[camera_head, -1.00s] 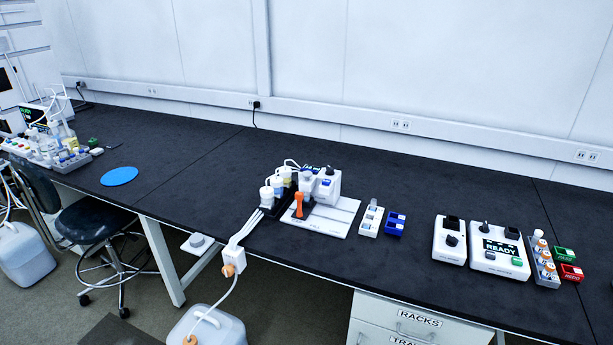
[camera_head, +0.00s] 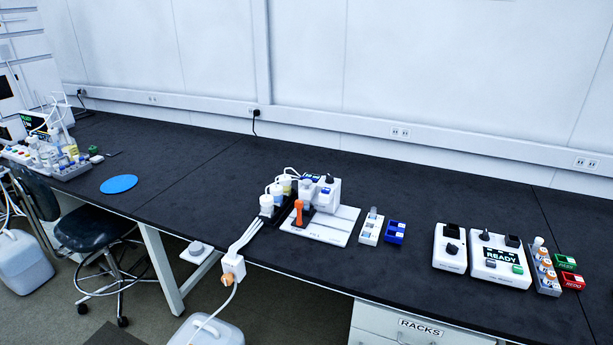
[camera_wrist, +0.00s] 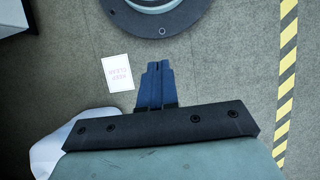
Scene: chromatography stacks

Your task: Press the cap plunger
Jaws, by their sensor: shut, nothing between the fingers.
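In the head view, a small station with an upright orange part (camera_head: 298,211) stands on a white base plate (camera_head: 333,228) on the black bench. I cannot tell for certain which piece is the cap plunger; the orange part may be its handle. My gripper (camera_wrist: 157,66) shows only in the wrist view, with its dark blue fingers together and nothing between them. It points over the floor, well away from the bench things. It does not show in the head view.
Behind the orange part stand white bottles (camera_head: 268,204) with tubes. A small rack (camera_head: 371,227) and blue block (camera_head: 396,232) lie to the right, then a READY box (camera_head: 502,258). The bench left of the station is clear up to a blue disc (camera_head: 118,184). A stool (camera_head: 92,230) stands in front.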

